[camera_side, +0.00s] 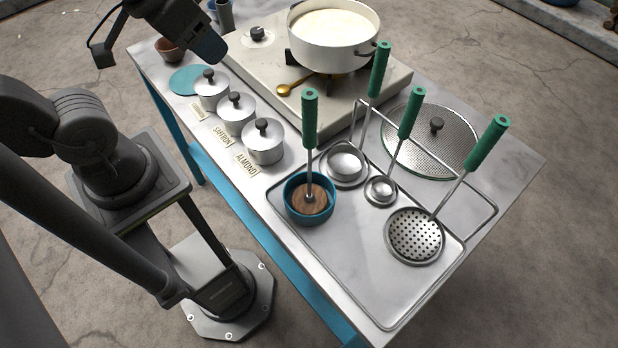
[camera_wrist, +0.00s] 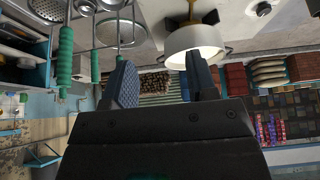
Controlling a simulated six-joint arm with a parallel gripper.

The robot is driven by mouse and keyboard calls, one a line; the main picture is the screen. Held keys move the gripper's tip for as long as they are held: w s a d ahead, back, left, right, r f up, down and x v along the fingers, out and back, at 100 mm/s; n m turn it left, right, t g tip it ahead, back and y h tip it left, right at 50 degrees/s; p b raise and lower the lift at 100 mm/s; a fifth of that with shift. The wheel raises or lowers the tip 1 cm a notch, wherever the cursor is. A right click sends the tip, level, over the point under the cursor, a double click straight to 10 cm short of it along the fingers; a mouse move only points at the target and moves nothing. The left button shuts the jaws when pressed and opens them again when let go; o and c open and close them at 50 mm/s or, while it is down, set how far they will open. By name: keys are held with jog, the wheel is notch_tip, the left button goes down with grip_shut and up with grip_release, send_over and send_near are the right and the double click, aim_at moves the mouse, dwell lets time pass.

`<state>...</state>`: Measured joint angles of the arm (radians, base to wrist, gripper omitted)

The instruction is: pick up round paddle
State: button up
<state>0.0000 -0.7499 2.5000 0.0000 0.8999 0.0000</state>
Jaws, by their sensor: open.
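The round paddle (camera_side: 312,197) has a wooden disc, a thin metal stem and a green handle (camera_side: 310,118). It stands upright with its disc inside a small teal bowl (camera_side: 293,206) on the metal tray. My gripper (camera_side: 207,45) is at the upper left in the side view, above the table's far left part and left of the pot, well away from the paddle. In the wrist view my gripper (camera_wrist: 162,78) has its two fingers apart with nothing between them. Green handles show at the left there, but I cannot tell which is the paddle's.
A white pot of milk (camera_side: 334,35) stands on the stove (camera_side: 260,75). Lidded tins (camera_side: 264,142) line the near edge. A ladle (camera_side: 346,165), small ladle (camera_side: 381,190) and skimmer (camera_side: 415,235) stand close beside the paddle, near a wire rack. The tray's front (camera_side: 365,285) is clear.

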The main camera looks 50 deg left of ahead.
jog(key=w+a+r+m+t+y, duration=0.1)
jog(key=w+a+t, duration=0.1)
jog(key=w, duration=0.4)
jog(key=w+a+r+m+t+y, duration=0.1)
jog(key=w+a+t, duration=0.15)
jog(key=w, duration=0.25)
jog(key=w+d+f+m+t+h, duration=0.2)
jog(key=w+d+m+t+h, duration=0.1)
jog(key=w+d+m+h, duration=0.5)
jog(key=s+d+f+m+g+h, duration=0.1)
jog(key=s+f+m+g+h, duration=0.5)
jog(key=s+m+g+h, duration=0.8)
jog(key=d+n+g+y, duration=0.2)
jog(key=d+n, duration=0.1)
jog(key=d, duration=1)
jog(key=shift+w+d+n, duration=0.25)
jog(key=shift+d+n, duration=0.15)
jog(key=shift+r+g, duration=0.1)
jog(key=shift+g, duration=0.15)
